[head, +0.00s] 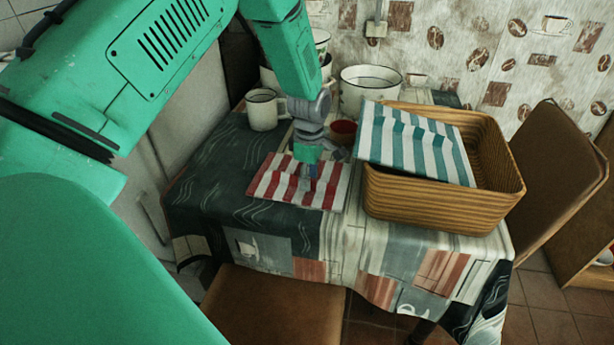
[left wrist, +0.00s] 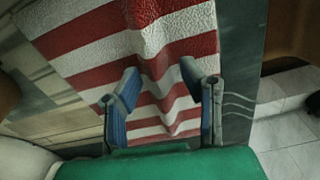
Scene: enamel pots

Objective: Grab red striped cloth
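The red striped cloth (head: 275,182) lies on the table, left of the wicker basket. In the head view, my left gripper (head: 313,180) points down over the cloth's right half. In the left wrist view, the red and white cloth (left wrist: 95,45) has a raised fold running down its middle. The two blue fingers of the left gripper (left wrist: 160,72) stand apart on either side of this fold, open. I cannot tell whether the fingertips touch the cloth. My right gripper is not in view.
A wicker basket (head: 440,207) with a teal striped cloth (head: 415,145) over it stands right of the red cloth. A white mug (head: 263,110), a white pot (head: 364,90) and a red bowl (head: 343,132) stand behind. A chair (head: 560,165) stands at the right.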

